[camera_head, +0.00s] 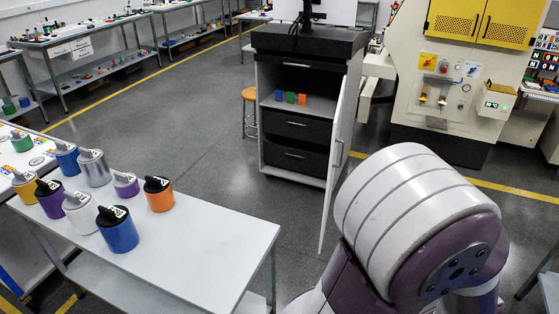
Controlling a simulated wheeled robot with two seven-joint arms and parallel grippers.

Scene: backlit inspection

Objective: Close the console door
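The console (292,128) is a grey and black cabinet in the upper middle of the head view, with a dark top, an open shelf and black drawers below. Its white door (334,160) stands open, hinged at the right side and swung out toward me, seen nearly edge-on. A grey handle (339,153) shows on the door. My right arm's large white and purple links fill the lower right, close in front of the door's right side. Whether they touch the door I cannot tell. Neither gripper is in view.
Small blue, green and orange blocks (290,98) lie on the console shelf. A white table (200,250) with several coloured canisters stands at the lower left. A stool (249,95) is left of the console, and a machine with yellow doors (484,22) is at the right. Grey floor between is clear.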

